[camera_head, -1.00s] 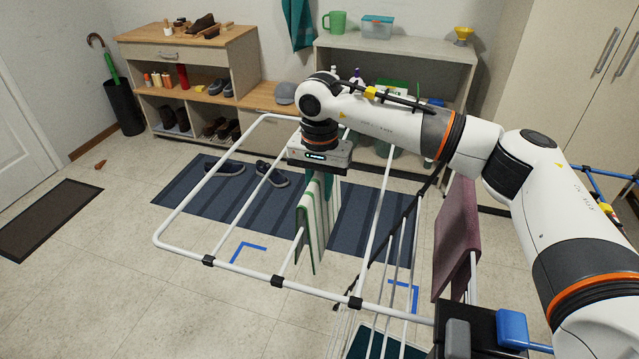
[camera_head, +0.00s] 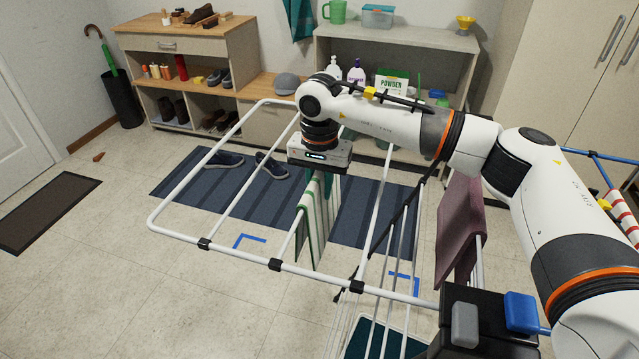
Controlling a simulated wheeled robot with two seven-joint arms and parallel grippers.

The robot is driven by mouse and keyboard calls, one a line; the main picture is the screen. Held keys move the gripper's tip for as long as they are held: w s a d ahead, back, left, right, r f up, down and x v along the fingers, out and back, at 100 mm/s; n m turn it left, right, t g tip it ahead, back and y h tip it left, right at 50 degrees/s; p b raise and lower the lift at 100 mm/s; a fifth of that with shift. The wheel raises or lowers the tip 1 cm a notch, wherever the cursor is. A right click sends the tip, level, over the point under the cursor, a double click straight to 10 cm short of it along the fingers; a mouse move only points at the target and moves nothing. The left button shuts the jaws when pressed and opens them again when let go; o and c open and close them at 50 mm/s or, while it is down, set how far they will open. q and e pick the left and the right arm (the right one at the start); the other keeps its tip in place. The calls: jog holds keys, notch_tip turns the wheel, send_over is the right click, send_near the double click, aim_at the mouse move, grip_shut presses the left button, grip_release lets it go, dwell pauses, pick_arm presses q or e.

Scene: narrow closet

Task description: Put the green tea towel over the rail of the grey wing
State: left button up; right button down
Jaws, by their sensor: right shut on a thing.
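The green-and-white striped tea towel (camera_head: 308,238) hangs from my right gripper (camera_head: 320,170), which points down and is shut on its upper edge. The grey wing (camera_head: 180,237) is the pale frame with dark clips that reaches out to the left. The towel's two hanging layers appear to straddle one of its inner rails (camera_head: 289,243). The gripper covers the towel's top, so I cannot tell whether the fold touches the rail. My left gripper is not in view.
A mauve cloth (camera_head: 458,225) hangs on the rack's right side. A blue rail (camera_head: 590,157) and a red-and-white striped cloth (camera_head: 622,218) show at far right. Shoes (camera_head: 270,165) lie on the striped blue mat (camera_head: 375,222). Shelves stand along the back wall.

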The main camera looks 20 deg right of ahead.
jog(key=c, duration=1.1)
grip_release()
